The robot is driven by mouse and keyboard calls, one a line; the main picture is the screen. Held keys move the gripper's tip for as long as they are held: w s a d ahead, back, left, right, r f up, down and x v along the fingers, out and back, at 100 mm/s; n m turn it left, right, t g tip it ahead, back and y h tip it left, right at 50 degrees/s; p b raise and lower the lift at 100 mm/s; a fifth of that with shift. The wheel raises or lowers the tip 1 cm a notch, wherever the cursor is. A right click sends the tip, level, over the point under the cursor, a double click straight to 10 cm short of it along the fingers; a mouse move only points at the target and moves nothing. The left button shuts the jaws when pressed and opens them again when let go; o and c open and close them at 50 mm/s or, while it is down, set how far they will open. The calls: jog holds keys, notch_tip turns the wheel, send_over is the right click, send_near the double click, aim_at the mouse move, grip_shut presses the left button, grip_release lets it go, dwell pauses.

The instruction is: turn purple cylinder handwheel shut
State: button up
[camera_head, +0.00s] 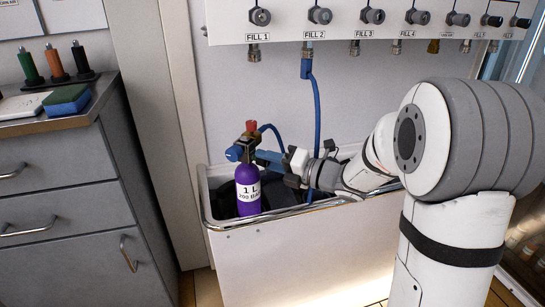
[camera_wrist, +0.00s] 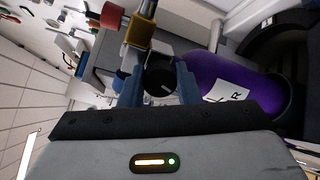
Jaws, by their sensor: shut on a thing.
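The purple cylinder (camera_head: 248,192), labelled "1 L", stands upright in the trough at the panel's foot. It lies sideways across the right of the wrist view (camera_wrist: 225,75). Its valve has a brass-coloured block with a red knob (camera_head: 251,127) on top. My gripper (camera_head: 268,158) reaches in from the right at valve height. In the wrist view, its blue fingers (camera_wrist: 158,84) are shut on the black handwheel (camera_wrist: 160,76), one on each side. The handwheel is hidden behind the fingers in the head view.
A blue hose (camera_head: 317,105) hangs from the FILL 2 outlet (camera_head: 307,68) and loops near the valve. The trough's metal rim (camera_head: 285,212) runs below my gripper. A grey drawer cabinet (camera_head: 60,190) stands left. Several panel knobs line the wall above.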

jog(key=shift+s+a+f+m+g+y+p, duration=0.1)
jog(key=shift+m+g+y+p, duration=0.15)
jog(key=shift+m+p, duration=6.75)
jog(key=shift+s+f+m+g+y+p, duration=0.1)
jog(key=shift+m+g+y+p, duration=0.15)
jog(key=shift+m+p, duration=6.75)
jog(key=m+b, duration=0.3)
jog(key=shift+m, duration=0.4)
jog(key=o, duration=1)
